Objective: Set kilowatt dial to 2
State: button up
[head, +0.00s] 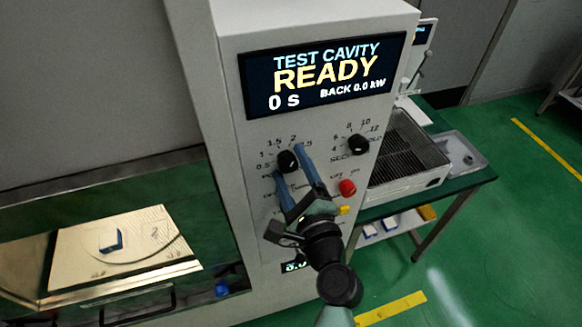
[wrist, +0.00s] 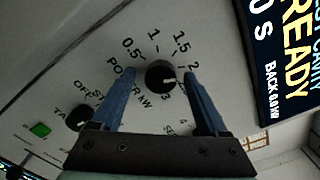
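The black round kilowatt dial (head: 287,161) is on the grey front panel, below the display. It also shows in the wrist view (wrist: 158,73), above the "POWER kW" print, with 0.5, 1, 1.5 and 2 around it. A pale mark on the dial faces right, roughly toward the side of the 2; its exact setting is hard to tell. My gripper (head: 290,160) is open, with one blue finger on each side of the dial. In the wrist view (wrist: 157,74) there are gaps between the fingers and the dial.
The display (head: 323,75) reads "TEST CAVITY READY", "0 s" and "BACK 0.0 kW". A seconds dial (head: 358,144), a red button (head: 347,187) and a yellow button (head: 344,210) are nearby. Another knob (wrist: 79,118) and a green button (wrist: 39,129) sit lower left in the wrist view.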

jog(key=b+v, duration=0.4)
jog(key=v, duration=0.9)
jog(key=shift+r, duration=0.1)
